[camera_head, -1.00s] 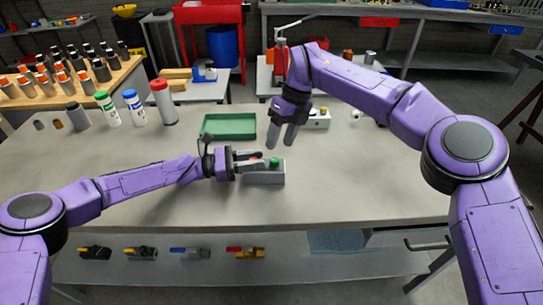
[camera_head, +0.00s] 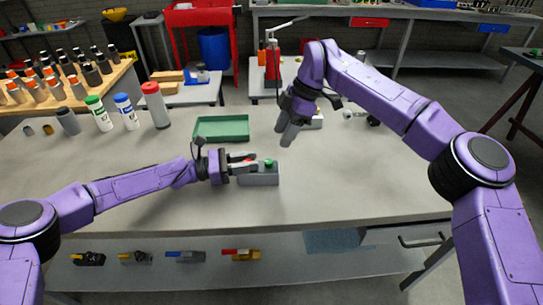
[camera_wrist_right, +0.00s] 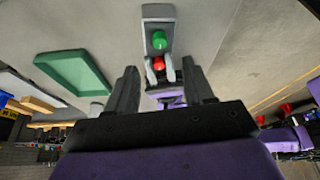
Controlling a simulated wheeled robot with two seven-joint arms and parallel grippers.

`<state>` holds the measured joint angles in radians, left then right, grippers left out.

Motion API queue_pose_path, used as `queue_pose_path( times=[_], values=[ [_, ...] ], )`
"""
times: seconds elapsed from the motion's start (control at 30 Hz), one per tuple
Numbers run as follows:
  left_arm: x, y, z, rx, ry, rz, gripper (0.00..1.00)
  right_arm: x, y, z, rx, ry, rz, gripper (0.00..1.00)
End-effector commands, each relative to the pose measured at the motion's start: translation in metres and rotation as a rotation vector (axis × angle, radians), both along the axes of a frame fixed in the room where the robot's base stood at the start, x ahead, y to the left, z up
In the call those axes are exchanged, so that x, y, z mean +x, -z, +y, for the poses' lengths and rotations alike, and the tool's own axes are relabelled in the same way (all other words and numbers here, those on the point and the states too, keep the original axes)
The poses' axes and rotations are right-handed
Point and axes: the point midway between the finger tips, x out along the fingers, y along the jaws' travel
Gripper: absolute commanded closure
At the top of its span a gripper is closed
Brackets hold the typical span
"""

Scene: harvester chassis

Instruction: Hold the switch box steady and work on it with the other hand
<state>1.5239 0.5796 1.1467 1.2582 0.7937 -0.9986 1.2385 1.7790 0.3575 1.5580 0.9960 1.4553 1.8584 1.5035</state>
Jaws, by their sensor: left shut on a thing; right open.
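The switch box (camera_head: 262,177) is a small grey block on the workbench, with a green button (camera_head: 269,163) and a red button (camera_head: 249,159) on top. My left gripper (camera_head: 245,163) is shut on the box at its left end, its fingers on either side of the red button. My right gripper (camera_head: 286,137) is open and empty, above and to the right of the box. In the right wrist view the switch box (camera_wrist_right: 158,22), green button (camera_wrist_right: 160,40) and red button (camera_wrist_right: 158,63) show beyond my open right fingers (camera_wrist_right: 160,82).
A green tray (camera_head: 221,128) lies behind the box on the workbench (camera_head: 340,185). The bench front right is clear.

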Motion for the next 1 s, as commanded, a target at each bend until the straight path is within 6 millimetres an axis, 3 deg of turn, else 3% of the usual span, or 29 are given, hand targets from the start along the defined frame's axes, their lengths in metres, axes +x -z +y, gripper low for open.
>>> queue_pose_path(
  times=[0.2, 0.33, 0.5, 0.73, 0.77, 0.9, 1.0],
  values=[
    [0.0, 0.0, 0.0, 0.0, 0.0, 0.0, 1.0, -0.004, 0.051, 0.02, 0.0, -0.002, 0.003, 0.47],
    [0.0, -0.001, 0.0, 0.0, -0.001, 0.0, 1.0, -0.005, 0.071, 0.029, 0.001, -0.002, 0.003, 0.47],
    [0.0, -0.001, 0.0, 0.0, -0.001, 0.0, 1.0, -0.005, 0.084, 0.034, 0.0, -0.003, 0.0, 0.47],
    [0.0, 0.0, 0.0, 0.0, -0.001, 0.0, 1.0, -0.005, 0.084, 0.035, 0.0, -0.003, -0.001, 0.47],
    [0.0, 0.0, 0.0, 0.0, -0.001, 0.0, 1.0, -0.005, 0.084, 0.035, 0.0, -0.003, -0.001, 0.54],
    [0.0, -0.001, 0.0, 0.0, -0.001, 0.0, 1.0, -0.005, 0.084, 0.035, 0.0, -0.003, -0.001, 1.0],
    [0.0, 0.0, 0.0, 0.0, 0.0, 0.0, 1.0, -0.005, 0.084, 0.034, 0.0, -0.003, -0.001, 1.0]
  ],
)
